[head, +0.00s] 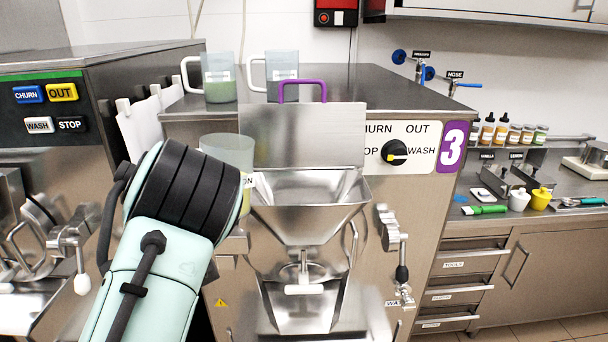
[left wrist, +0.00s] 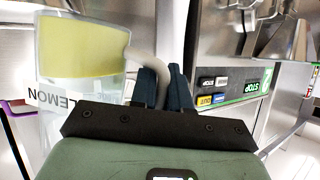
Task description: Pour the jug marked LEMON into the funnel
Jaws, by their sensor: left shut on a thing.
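The jug marked LEMON (left wrist: 82,65) is clear, with pale yellow liquid in it. Its label reads upside down in the left wrist view. My left gripper (left wrist: 160,82) is shut on its pale handle. In the head view the jug (head: 230,150) stands about upright beside the funnel's left rim, partly hidden by my left arm; the left fingers are hidden there. The steel funnel (head: 308,222) is on the front of machine 3, under a raised lid (head: 303,135) with a purple handle. My right gripper is out of view.
Two more jugs, one with green liquid (head: 220,90) and one greyish (head: 281,75), stand on the machine's top. A black knob (head: 394,152) and a lever tap (head: 393,232) are right of the funnel. Several small bottles and pots line the right counter (head: 483,227).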

